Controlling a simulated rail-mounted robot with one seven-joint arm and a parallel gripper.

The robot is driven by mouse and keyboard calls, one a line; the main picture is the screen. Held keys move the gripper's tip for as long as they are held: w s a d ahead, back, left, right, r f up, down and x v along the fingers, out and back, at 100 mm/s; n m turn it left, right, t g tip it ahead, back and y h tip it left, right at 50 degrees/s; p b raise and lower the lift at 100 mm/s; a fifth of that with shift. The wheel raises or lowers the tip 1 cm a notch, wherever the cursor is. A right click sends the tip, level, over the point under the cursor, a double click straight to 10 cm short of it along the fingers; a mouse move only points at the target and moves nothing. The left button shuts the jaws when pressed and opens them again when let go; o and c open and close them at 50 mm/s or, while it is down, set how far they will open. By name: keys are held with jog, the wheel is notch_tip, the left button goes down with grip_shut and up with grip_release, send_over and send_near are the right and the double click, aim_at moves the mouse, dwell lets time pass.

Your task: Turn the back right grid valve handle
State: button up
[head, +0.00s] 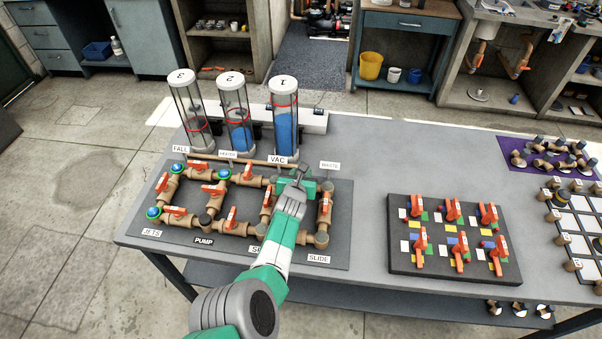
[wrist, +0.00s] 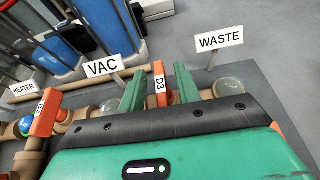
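A brown pipe grid with red valve handles lies on a dark board (head: 340,225) on the grey table. At its back right, between the VAC sign (wrist: 101,67) and the WASTE sign (wrist: 220,39), the wrist view shows a red handle marked D3 (wrist: 160,82). My gripper (head: 303,172) is over this back right part and hides the handle in the head view. In the wrist view its green fingers (wrist: 159,90) are apart, one on each side of the D3 handle. Narrow gaps seem to show beside the handle; I cannot tell whether either finger touches it.
Three clear cylinders (head: 236,115) stand behind the grid. Another red handle (wrist: 42,113) is left of my gripper, and one (head: 325,204) is at the grid's right edge. A dark panel (head: 455,275) with several red handles lies to the right, with bare table (head: 365,170) between.

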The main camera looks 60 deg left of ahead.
jog(key=shift+s+d+r+p, duration=0.15)
jog(key=shift+d+r+p, duration=0.1)
jog(key=shift+r+p, duration=0.3)
jog(key=p+v, duration=0.6)
jog(key=p, duration=0.3)
jog(key=shift+s+d+f, duration=0.15)
jog(key=shift+s+d, duration=0.15)
jog(key=shift+d, duration=0.1)
